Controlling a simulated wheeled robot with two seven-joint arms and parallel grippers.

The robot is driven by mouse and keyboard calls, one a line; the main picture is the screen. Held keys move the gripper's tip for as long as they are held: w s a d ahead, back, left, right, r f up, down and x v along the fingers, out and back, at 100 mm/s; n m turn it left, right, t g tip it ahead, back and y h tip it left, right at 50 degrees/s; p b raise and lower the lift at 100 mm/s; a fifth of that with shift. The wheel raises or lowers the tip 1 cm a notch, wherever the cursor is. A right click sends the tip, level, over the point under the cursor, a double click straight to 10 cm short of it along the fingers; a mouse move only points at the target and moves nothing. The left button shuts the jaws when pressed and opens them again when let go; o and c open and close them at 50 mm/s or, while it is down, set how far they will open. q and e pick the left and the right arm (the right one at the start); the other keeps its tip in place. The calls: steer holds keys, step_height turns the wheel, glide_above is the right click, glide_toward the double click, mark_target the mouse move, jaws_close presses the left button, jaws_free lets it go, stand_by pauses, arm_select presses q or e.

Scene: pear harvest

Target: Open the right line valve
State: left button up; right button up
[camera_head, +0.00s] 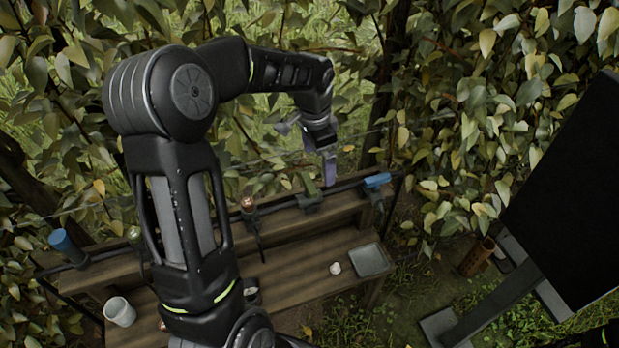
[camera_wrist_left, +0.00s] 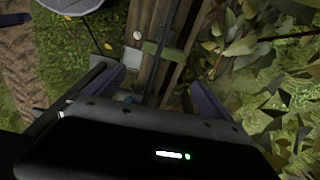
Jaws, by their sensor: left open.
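A dark line runs along the back of the wooden bench, carrying several fittings. Near its right end are a green valve handle (camera_head: 309,187) and, farther right, a blue piece (camera_head: 377,181). I cannot tell for certain which is the right line valve. My left gripper (camera_head: 308,148) is open and empty, above and behind the green handle, apart from it. In the left wrist view, its purple fingers (camera_wrist_left: 158,95) are spread, and a green fitting (camera_wrist_left: 163,54) on the dark line shows beyond them. My right gripper is out of view.
The wooden bench (camera_head: 290,263) holds a white cup (camera_head: 119,311), a grey square tray (camera_head: 370,260) and a small pale round object (camera_head: 335,268). Leafy branches (camera_head: 480,100) surround the bench. A large black panel (camera_head: 575,190) stands right.

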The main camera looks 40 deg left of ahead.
mark_target(309, 182)
arm_select(q)
steer(key=shift+s+a+r+m+g, duration=0.4)
steer(key=shift+s+a+r+g, duration=0.1)
steer(key=shift+s+a+r, duration=0.4)
steer(key=shift+s+d+f, duration=0.1)
steer(key=shift+d+f, duration=0.05)
steer(key=shift+d, duration=0.05)
steer(key=shift+f+p, duration=0.3)
steer(key=shift+f, duration=3.65)
steer(key=shift+c, duration=0.4)
steer(key=c, duration=1.3)
